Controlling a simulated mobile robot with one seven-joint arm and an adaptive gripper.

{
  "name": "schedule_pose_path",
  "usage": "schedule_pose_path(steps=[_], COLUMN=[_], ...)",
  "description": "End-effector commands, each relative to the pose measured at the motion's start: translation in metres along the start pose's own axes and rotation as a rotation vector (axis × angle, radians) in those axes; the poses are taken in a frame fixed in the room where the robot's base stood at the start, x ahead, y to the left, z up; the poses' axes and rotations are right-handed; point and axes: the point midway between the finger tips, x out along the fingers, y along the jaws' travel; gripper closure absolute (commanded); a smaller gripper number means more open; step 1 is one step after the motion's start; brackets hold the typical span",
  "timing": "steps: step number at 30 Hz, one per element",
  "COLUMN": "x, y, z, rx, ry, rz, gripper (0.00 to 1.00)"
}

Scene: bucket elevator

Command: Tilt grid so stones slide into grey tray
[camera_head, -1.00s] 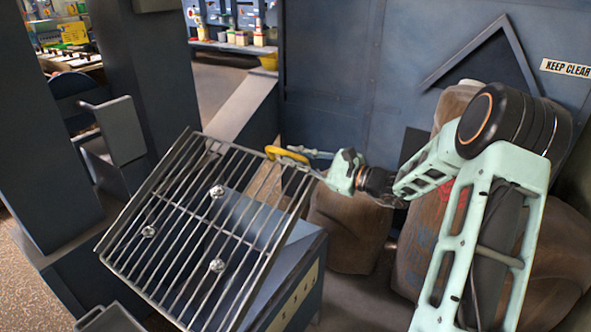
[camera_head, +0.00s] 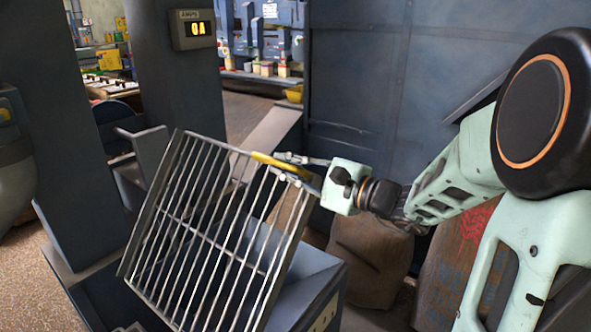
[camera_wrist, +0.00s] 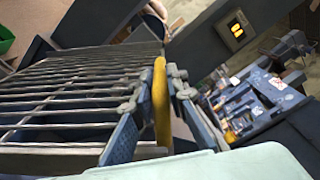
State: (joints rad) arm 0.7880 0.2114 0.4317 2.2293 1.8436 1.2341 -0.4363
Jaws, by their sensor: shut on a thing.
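The metal bar grid (camera_head: 215,225) is steeply tilted, with its low end towards the bottom left in the head view. It fills the left of the wrist view (camera_wrist: 75,90). My gripper (camera_head: 290,165) is shut on the yellow handle (camera_head: 272,162) at the grid's upper right edge. In the wrist view the yellow handle (camera_wrist: 161,105) sits between my two fingers. No stones are visible on the grid in either view. The grey tray cannot be made out; the area below the grid's low end is mostly outside the head view.
A blue-grey box (camera_head: 318,290) stands under and right of the grid. Brown sacks (camera_head: 370,262) stand behind it against the dark blue wall (camera_head: 360,90). A grey post (camera_head: 165,85) with a lit display (camera_head: 197,29) rises behind the grid on the left.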

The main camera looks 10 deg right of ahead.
Motion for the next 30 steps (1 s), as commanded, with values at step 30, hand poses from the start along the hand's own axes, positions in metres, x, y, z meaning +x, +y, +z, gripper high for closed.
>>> schedule_pose_path(steps=[30], x=[0.001], y=[-0.003], z=[0.020], rx=[-0.040], ry=[-0.005], rz=[-0.002], gripper=[0.70])
